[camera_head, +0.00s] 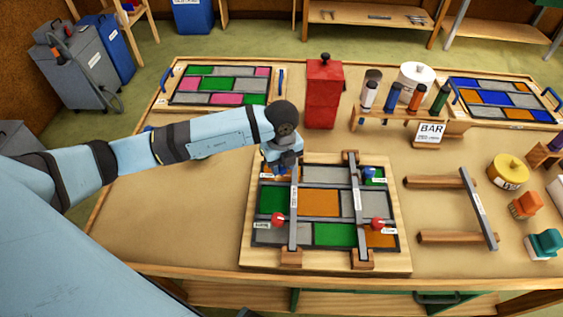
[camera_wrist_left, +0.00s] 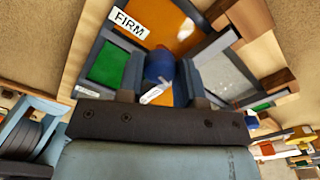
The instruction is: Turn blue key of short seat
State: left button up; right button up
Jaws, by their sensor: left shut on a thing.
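The leaded panel (camera_head: 320,257) lies on the table with two grey bars across it, a left bar (camera_head: 294,228) and a right bar (camera_head: 358,205). My left gripper (camera_head: 284,166) is over the top end of the left bar and hides most of what it holds. The left wrist view shows its fingers (camera_wrist_left: 160,78) shut on a blue key (camera_wrist_left: 160,66). A second blue key (camera_head: 369,173) is at the top right. Red keys sit at the lower left (camera_head: 278,219) and lower right (camera_head: 377,223).
A red box-like canister (camera_head: 324,95) stands close behind the panel. A rack with bottles (camera_head: 400,118) is at the back right, and a wooden frame with a bar (camera_head: 478,208) lies right of the panel. The table left of the panel is clear.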

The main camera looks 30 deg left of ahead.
aim_at(281, 166)
dwell(0.3)
pick_arm(q)
jog(key=o, duration=0.9)
jog(key=shift+r, duration=0.1)
notch_tip(281, 166, up, 14)
jog(key=shift+f+b, duration=0.15)
jog(key=shift+b, duration=0.25)
jog(key=shift+f, duration=0.1)
